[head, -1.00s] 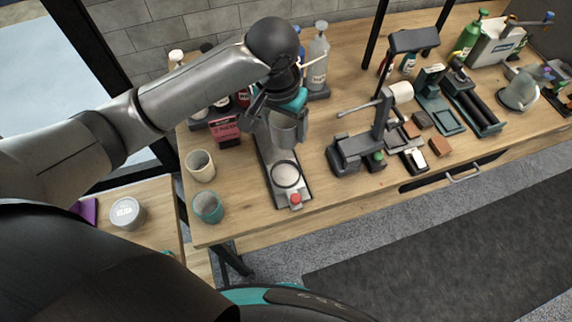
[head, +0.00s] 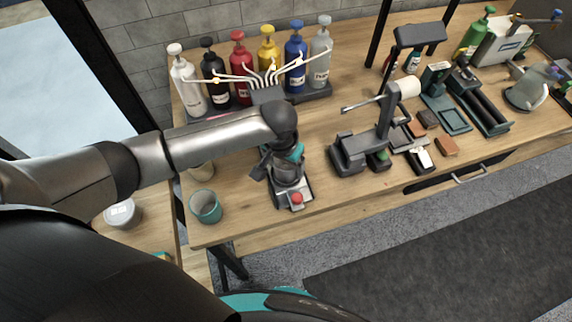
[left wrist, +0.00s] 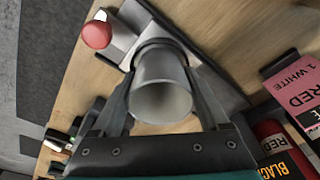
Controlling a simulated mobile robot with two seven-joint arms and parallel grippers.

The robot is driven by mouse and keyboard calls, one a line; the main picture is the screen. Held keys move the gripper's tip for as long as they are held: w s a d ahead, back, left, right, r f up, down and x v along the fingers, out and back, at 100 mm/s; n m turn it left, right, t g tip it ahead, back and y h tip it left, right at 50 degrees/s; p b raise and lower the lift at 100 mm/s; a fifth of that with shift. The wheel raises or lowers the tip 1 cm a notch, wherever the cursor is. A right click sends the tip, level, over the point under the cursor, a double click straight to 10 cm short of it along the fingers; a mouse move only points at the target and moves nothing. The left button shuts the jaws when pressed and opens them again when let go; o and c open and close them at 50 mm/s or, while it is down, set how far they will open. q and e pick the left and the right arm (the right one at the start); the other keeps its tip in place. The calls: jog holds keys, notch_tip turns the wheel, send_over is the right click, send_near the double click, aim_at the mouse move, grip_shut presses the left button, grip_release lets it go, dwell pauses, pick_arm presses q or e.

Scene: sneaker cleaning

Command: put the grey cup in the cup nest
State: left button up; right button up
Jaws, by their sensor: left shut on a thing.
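The grey cup (head: 290,172) is held by my left gripper (head: 286,180) over the round cup nest on the plate with a red button. In the left wrist view the grey cup (left wrist: 162,92) sits between the two fingers, which press on its sides, and its open mouth faces the camera. The cup nest (left wrist: 150,46) shows as a rim behind the cup's far end. The cup hides most of the nest, and I cannot tell whether its base rests in it. My right gripper is not in view.
A teal cup (head: 205,206) stands left of the nest. The red button (head: 296,198) is at the plate's front end. Several pump bottles (head: 238,62) stand behind. A grey clamp stand (head: 365,150) is to the right.

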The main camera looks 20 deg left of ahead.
pick_arm(q)
jog(key=shift+f, duration=0.15)
jog(key=o, duration=1.3)
jog(key=r+p, duration=0.1)
jog(key=r, duration=0.3)
jog(key=s+r, duration=0.1)
jog(key=r, duration=0.3)
jog(key=r+p, duration=0.1)
jog(key=r, duration=0.3)
jog(key=shift+s+a+r+p, duration=0.15)
jog(key=shift+s+p, duration=0.15)
jog(key=shift+s, duration=0.05)
